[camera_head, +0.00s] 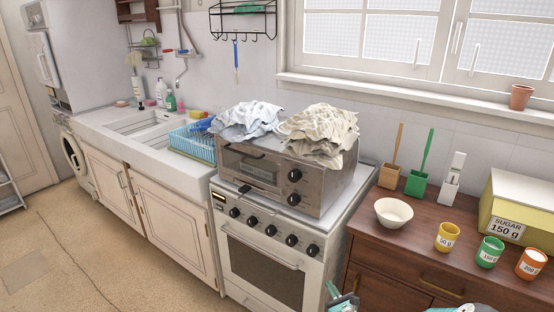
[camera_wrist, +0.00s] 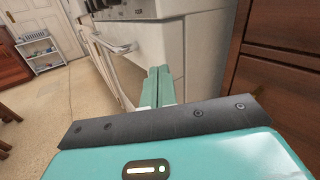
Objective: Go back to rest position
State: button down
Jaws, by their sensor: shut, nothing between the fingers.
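My gripper (camera_wrist: 158,88) is shut and empty in the wrist view, its two green fingers pressed together. In the head view part of my gripper (camera_head: 343,300) shows at the bottom edge, in front of the gap between the stove (camera_head: 265,262) and the dresser (camera_head: 385,275). On the dresser top are a cream bowl (camera_head: 393,212), a yellow cup (camera_head: 447,237), a green cup (camera_head: 489,252), an orange cup (camera_head: 531,264) and a sugar box (camera_head: 515,210).
A toaster oven (camera_head: 275,175) with crumpled cloths on top stands on the stove. A sink counter (camera_head: 135,140) with a blue dish rack (camera_head: 190,140) is to the left. The tan floor (camera_head: 90,250) is open at the left. A white shelf cart (camera_wrist: 40,50) stands farther off.

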jog(key=s+a+r+n+g+y, duration=0.2)
jog(key=a+r+n+g+y, duration=0.25)
jog(key=r+n, duration=0.2)
jog(key=s+a+r+n+g+y, duration=0.1)
jog(key=a+r+n+g+y, duration=0.2)
jog(key=a+r+n, duration=0.4)
jog(key=s+a+r+n+g+h, duration=0.1)
jog(key=s+a+r+n+g, duration=0.3)
jog(key=s+r+n+g, duration=0.55)
jog(key=s+d+r+n+t+h, duration=0.1)
jog(key=s+d+r+n+h, duration=0.1)
jog(key=s+r, duration=0.5)
jog(key=s+d+r+n+t+h, duration=0.2)
jog(key=s+r+h, duration=0.4)
jog(key=s, duration=0.4)
jog(key=s+d+r+n+t+h, duration=0.2)
jog(key=s+d+r+n+h, duration=0.2)
jog(key=s+d+r, duration=0.2)
jog(key=shift+s+r, duration=0.9)
jog(key=shift+s, duration=0.3)
